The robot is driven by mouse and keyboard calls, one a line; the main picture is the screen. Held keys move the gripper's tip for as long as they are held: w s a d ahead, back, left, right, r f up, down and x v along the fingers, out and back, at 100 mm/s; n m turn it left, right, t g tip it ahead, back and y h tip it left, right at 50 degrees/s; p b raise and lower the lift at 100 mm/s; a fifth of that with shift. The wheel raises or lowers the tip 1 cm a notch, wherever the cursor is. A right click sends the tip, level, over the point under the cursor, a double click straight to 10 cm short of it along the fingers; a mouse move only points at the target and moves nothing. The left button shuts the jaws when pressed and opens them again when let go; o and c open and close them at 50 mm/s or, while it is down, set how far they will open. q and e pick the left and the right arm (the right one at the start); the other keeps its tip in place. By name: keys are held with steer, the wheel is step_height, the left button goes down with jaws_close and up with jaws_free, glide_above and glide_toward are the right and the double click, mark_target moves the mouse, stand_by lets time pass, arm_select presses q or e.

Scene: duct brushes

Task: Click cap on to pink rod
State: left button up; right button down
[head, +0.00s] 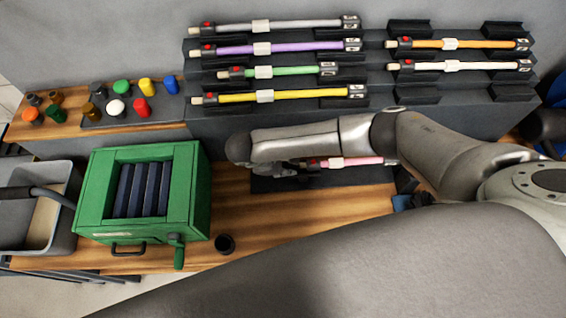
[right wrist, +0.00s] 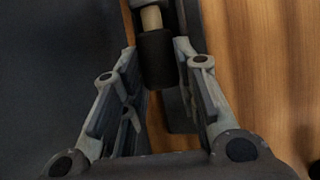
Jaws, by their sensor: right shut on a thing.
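The pink rod (head: 352,161) lies level in the dark stand in front of the rack. A red button shows near its left end, and my arm hides part of it. My right gripper (head: 287,169) is at the rod's left end. In the right wrist view my right gripper (right wrist: 161,52) is shut on a black cap (right wrist: 156,60). The rod's tan end (right wrist: 151,18) lines up with the cap and meets it. I cannot tell how far the cap sits on the end. My left gripper is out of view.
Racks hold grey, purple, green, yellow, orange and white rods (head: 293,46). Coloured caps (head: 121,87) stand at the left. A green crank box (head: 190,205) and a grey bin (head: 62,235) stand front left. A small dark cup (head: 225,244) stands on the wooden table (head: 285,220).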

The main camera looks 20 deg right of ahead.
steer(key=shift+s+d+p, duration=0.3)
steer(key=shift+d+p, duration=0.1)
steer(key=shift+d, duration=0.4)
